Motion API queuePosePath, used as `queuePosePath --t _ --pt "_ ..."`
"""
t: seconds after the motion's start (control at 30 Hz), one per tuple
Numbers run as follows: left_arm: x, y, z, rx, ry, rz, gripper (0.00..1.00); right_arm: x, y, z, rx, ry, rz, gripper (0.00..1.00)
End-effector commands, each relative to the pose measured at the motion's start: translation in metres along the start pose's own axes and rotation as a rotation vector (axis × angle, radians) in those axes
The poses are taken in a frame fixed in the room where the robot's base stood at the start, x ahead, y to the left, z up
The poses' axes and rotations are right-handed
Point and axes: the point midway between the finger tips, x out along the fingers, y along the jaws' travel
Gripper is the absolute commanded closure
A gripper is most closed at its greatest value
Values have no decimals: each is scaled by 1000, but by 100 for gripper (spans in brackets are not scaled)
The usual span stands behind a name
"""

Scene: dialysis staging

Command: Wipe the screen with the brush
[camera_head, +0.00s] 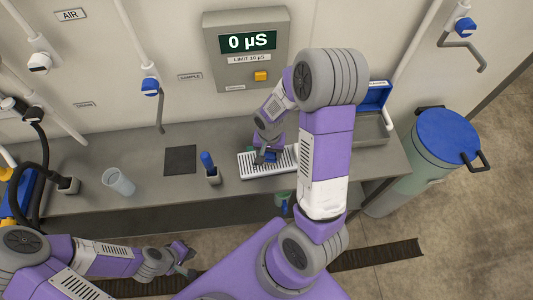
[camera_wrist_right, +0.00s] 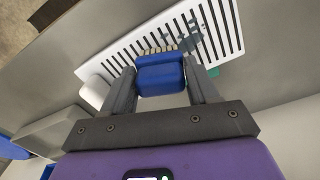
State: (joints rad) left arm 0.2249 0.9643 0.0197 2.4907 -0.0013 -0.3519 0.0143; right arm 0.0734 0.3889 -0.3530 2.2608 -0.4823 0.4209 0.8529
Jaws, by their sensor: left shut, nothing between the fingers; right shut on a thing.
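The screen (camera_head: 247,42) is a dark display reading "0 µS" on a grey wall box above the bench. My right gripper (camera_head: 266,158) is low over the white slotted tray (camera_head: 247,174), away from the screen. In the right wrist view it is shut on a blue block-shaped brush (camera_wrist_right: 160,78) with pale bristles pointing away from the palm, towards the slotted tray (camera_wrist_right: 222,25). Whether the bristles touch the tray, I cannot tell. My left gripper (camera_head: 190,262) is shut and empty, in front of the bench.
A blue-handled tool (camera_head: 207,160) stands in a small holder beside a dark square mat (camera_head: 180,160). A clear cup (camera_head: 118,182) is further left. An open blue-lidded case (camera_head: 373,127) is at the bench's right, near a blue-lidded barrel (camera_head: 447,137). Wall taps (camera_head: 150,87) overhang the bench.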

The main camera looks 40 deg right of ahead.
Motion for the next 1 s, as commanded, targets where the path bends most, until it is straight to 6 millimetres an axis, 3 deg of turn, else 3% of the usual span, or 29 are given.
queuePosePath --t 0.13,1.0 --pt "0 0 0 0 0 0 100 -1 -4 -4 -3 1 -1 65" --pt "9 -3 0 0 0 0 100 2 -62 17 -5 -1 -1 65"
